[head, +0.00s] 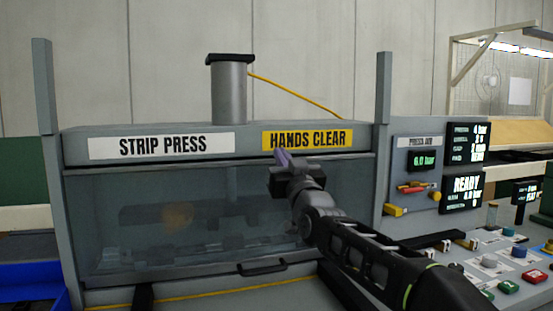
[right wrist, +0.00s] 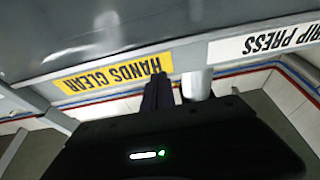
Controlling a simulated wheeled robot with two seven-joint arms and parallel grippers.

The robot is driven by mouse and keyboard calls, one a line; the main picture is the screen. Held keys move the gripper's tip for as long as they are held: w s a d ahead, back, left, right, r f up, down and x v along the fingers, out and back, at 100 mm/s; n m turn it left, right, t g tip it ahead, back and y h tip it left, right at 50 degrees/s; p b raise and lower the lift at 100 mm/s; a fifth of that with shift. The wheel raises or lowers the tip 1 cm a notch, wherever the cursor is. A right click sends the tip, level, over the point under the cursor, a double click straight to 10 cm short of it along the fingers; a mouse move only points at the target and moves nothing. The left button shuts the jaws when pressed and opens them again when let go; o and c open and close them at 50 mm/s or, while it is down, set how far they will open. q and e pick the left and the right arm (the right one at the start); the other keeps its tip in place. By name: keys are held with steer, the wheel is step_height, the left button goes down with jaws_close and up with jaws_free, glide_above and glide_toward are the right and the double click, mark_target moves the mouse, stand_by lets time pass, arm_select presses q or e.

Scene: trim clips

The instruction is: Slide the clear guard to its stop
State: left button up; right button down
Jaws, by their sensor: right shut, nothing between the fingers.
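The clear guard (head: 130,210) is a see-through, bluish panel across the front of the strip press. It spans from under the header to near the press bed. Its dark handle (head: 262,267) is at the lower edge, right of the middle. My right gripper (head: 281,157) is shut and empty, in front of the yellow HANDS CLEAR label, above the handle and apart from it. In the right wrist view its dark fingers (right wrist: 160,95) are together beside that label, and a grey panel, probably the guard (right wrist: 130,25), fills the top. My left gripper is not in view.
The press header (head: 240,145) and two grey side posts (head: 383,85) frame the guard. Dim tooling and a brownish round shape show behind the guard. A control panel with displays (head: 465,190) and several buttons stand at right. A blue bin (head: 30,285) is at lower left.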

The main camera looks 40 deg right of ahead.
steer(key=v, duration=0.6)
steer(key=shift+b, duration=0.45)
